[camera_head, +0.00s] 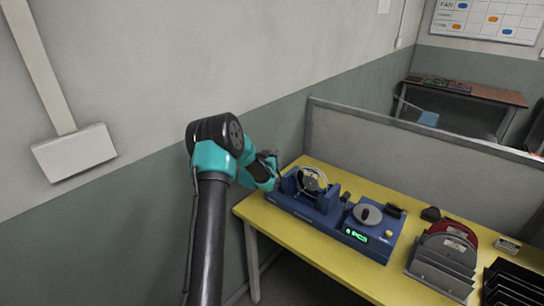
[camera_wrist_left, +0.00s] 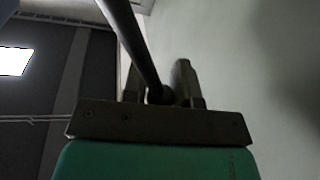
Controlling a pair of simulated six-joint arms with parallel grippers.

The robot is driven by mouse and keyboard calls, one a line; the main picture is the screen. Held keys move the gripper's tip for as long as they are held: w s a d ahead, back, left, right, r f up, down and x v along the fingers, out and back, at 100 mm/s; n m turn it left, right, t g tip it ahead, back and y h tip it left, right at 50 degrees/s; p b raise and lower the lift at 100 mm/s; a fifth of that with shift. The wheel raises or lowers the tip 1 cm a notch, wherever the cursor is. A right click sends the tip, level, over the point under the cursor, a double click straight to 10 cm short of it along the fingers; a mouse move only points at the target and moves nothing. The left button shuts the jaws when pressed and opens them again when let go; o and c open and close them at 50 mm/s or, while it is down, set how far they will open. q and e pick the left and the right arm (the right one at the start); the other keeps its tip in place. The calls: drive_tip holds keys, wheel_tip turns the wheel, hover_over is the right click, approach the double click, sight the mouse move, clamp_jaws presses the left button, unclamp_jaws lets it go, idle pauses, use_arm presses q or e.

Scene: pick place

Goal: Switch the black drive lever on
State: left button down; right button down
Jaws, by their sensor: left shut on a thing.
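A blue machine (camera_head: 352,238) stands on the yellow table, with a round disc-like part (camera_head: 312,180) at its left end and a green lit display (camera_head: 355,235) on its right part. My left gripper (camera_head: 274,165) is at the machine's left end, close to the wall. In the left wrist view a dark rod, the black lever (camera_wrist_left: 131,35), runs down between the fingers, and its rounded end sits low in the jaws. My left gripper is shut on it. In the head view the lever is too small and hidden to make out. My right gripper is not in view.
The yellow table (camera_head: 350,281) also holds grey plates in a rack (camera_head: 440,262), a red disc-like part (camera_head: 452,232) and black trays (camera_head: 510,285) at the right. A grey partition (camera_head: 400,160) stands behind the table, and the wall is close on the left.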

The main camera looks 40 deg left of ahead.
use_arm(q)
drive_tip(key=d+m, duration=0.1)
drive_tip(key=d+r+m, duration=0.1)
drive_tip(key=d+m, duration=0.1)
drive_tip(key=shift+w+d+r+m+t, duration=0.15)
drive_tip(key=shift+d+r+m+t, duration=0.15)
drive_tip(key=shift+d+m, duration=0.1)
drive_tip(key=shift+a, duration=0.1)
drive_tip(key=c, duration=0.9)
unclamp_jaws()
drive_tip(key=v, duration=1.7)
drive_tip(key=shift+s, duration=0.25)
drive_tip(key=shift+c, duration=0.2)
